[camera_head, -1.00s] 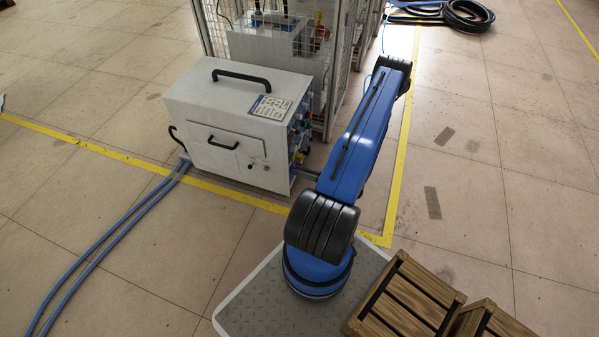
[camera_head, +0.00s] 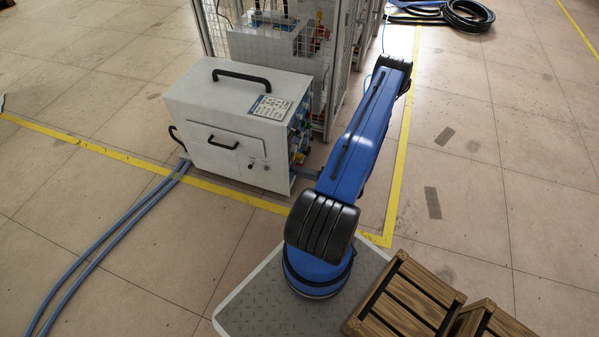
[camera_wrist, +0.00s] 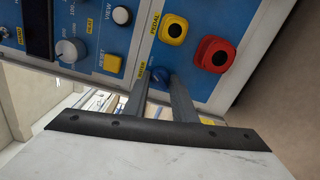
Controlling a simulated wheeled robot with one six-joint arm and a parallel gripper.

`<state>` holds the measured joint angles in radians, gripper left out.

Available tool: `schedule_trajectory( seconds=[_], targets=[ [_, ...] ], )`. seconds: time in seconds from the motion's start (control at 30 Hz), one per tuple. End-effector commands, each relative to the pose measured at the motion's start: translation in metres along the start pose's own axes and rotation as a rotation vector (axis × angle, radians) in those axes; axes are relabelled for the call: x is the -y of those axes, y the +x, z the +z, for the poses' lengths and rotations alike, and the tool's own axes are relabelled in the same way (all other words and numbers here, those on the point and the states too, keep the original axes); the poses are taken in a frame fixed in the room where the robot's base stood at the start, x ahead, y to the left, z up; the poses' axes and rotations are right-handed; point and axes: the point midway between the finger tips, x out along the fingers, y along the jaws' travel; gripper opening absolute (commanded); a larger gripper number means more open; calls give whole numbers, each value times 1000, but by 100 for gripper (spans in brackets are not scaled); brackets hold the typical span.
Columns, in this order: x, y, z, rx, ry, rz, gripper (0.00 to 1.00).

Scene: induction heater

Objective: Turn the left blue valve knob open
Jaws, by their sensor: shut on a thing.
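The heater is a white box (camera_head: 238,125) with a handle on top and its controls on the right side. In the wrist view its blue panel (camera_wrist: 200,90) fills the upper part. My gripper (camera_wrist: 160,80) is at this panel, its two grey fingers closed on a small blue knob (camera_wrist: 158,76) near the panel's lower edge. The fingers cover part of the knob, so its turn angle cannot be told.
A wire-mesh cage (camera_head: 345,60) stands behind the box. Blue hoses (camera_head: 110,245) lie on the floor at left. Wooden crates (camera_head: 410,295) are at the lower right.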

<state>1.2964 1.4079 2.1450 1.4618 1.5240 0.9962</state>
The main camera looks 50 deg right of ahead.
Motion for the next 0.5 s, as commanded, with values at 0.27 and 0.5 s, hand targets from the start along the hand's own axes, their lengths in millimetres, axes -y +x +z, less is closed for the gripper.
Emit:
schedule_trajectory(
  seconds=[0.27, 0.5],
  targets=[
    [1, -1, 2, 3, 129, -3, 2],
    [1, -1, 2, 3, 175, -3, 2]
  ],
)
